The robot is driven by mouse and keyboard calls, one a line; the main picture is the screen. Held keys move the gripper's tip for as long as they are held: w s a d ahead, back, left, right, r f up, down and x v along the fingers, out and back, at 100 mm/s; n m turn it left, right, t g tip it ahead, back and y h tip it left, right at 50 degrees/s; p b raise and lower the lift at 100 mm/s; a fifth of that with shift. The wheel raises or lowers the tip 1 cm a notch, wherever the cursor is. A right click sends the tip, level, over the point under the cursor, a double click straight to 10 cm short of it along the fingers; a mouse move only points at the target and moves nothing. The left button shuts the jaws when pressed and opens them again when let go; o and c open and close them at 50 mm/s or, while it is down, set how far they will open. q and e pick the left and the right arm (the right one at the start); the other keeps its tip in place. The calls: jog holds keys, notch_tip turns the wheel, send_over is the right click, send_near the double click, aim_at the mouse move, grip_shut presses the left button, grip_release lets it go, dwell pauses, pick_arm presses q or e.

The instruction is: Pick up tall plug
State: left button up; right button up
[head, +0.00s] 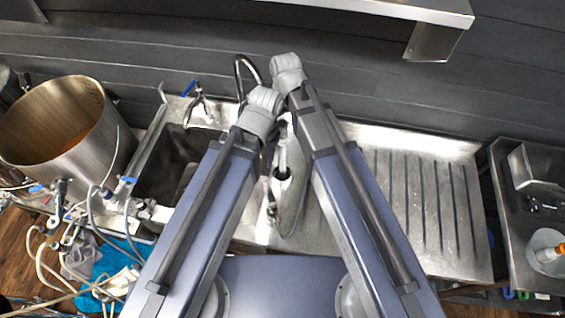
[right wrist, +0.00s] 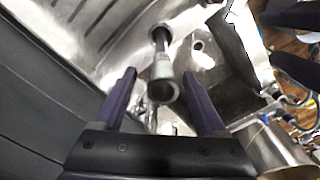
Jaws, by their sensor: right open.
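The tall plug (right wrist: 162,70) is a pale grey upright tube with a ring-shaped open top, in the sink area of the right wrist view. In the head view a slim grey piece that looks like it (head: 282,156) shows between my two arms, partly hidden. My right gripper (right wrist: 159,74) is open, its two purple fingers apart on either side of the tube's top in the picture. I cannot tell whether they touch it or are still above it. My left arm reaches to the back of the sink; its fingers are hidden.
The steel sink has a deep basin (head: 168,165) at left and a ribbed drainboard (head: 425,195) at right. A large steel pot (head: 75,130) stands at left with hoses below it. A curved tap (head: 241,68) rises at the back, close to my wrists. A side table (head: 515,215) is at right.

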aim_at(282, 138)
notch_tip(282, 138, down, 2)
jog(key=shift+f+b, duration=0.2)
jog(key=shift+b, duration=0.65)
jog(key=shift+r, duration=0.1)
jog(key=f+b, duration=0.5)
jog(key=shift+w+a+f, duration=0.15)
jog(key=shift+a, duration=0.2)
jog(key=shift+c, duration=0.4)
grip_shut()
